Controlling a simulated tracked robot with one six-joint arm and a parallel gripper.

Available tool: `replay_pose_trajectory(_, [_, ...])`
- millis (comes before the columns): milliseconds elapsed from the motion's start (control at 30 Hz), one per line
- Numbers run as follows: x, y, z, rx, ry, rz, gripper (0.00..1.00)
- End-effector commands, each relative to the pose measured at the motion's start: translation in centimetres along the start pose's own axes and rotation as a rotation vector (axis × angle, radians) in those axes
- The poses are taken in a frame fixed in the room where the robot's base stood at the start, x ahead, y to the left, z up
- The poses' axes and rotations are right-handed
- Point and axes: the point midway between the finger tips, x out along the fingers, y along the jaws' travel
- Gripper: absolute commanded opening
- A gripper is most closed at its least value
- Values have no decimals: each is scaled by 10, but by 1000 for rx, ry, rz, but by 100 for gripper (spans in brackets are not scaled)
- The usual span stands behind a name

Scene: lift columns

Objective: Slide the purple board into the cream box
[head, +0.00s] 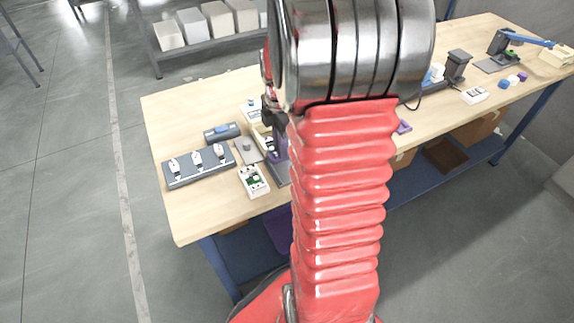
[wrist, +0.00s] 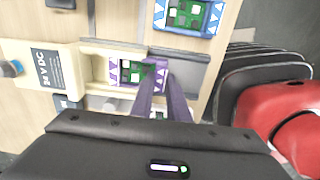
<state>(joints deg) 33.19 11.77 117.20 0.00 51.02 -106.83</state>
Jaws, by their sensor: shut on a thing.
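The purple board (wrist: 133,71), with green circuitry and a white-patterned purple edge, shows in the wrist view. It lies between the cream side walls at the right, open end of the cream box (wrist: 45,66), which is marked 24 V DC. Bare cream interior shows left of the board. My gripper (wrist: 161,78) has purple fingers and is shut on the board at its right end. The fingers hide that end, and I cannot tell whether the board touches the floor of the box. In the head view my arm hides most of the box, and the board is not clear.
A grey plate (wrist: 188,73) lies right of the box opening. A blue-edged board (wrist: 197,14) lies above it in the wrist view. In the head view, a dark strip with several white switches (head: 198,165) and a white-framed green board (head: 253,181) sit on the wooden table (head: 190,215).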

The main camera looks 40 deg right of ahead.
Motion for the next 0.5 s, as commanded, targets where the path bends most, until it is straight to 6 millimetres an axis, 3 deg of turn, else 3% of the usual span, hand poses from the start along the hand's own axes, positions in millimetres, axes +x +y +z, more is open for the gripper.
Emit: replay_pose_trajectory(500, [0,16,0,1,0,0,2])
